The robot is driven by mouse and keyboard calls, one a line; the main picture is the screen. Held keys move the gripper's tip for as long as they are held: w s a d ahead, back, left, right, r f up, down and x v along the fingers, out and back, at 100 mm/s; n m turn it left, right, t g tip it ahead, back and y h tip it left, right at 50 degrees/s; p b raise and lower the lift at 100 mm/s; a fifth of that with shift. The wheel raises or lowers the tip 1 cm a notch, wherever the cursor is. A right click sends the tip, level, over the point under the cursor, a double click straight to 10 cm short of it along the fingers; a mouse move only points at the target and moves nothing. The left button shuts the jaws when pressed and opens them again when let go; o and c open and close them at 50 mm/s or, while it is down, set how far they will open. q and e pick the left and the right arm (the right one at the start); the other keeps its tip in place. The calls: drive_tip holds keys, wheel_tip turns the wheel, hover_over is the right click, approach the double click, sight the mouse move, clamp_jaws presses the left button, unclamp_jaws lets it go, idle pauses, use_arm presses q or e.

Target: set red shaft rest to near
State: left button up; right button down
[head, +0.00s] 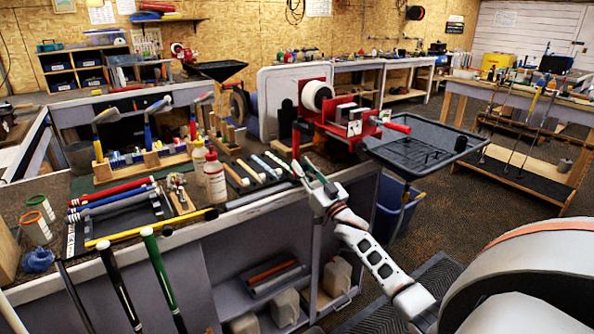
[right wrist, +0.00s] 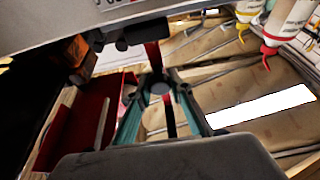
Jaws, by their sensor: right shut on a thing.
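The red shaft rest (head: 296,141) shows in the head view as a slim red upright at the bench's front edge, left of the red vise-like machine. My right gripper (head: 304,171) is at its lower end. In the right wrist view the teal fingers of the right gripper (right wrist: 159,88) close around a small dark round part. A red strip of the rest (right wrist: 153,55) rises behind that part. The fingers hide much of the held part. My left gripper is not in view.
The red machine (head: 317,97) carries a white roll. A grey tray (head: 425,150) stands to its right above a blue bin (head: 397,205). The floor at the right is partly clear.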

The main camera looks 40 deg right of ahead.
drive_tip(key=shift+r, duration=0.1)
drive_tip(key=c, duration=1.8)
unclamp_jaws()
drive_tip(key=shift+s+f, duration=0.4)
drive_tip(key=shift+s, duration=0.1)
drive_tip(key=v, duration=1)
drive_tip(key=shift+s+a, duration=0.1)
drive_tip(key=shift+s, duration=0.35)
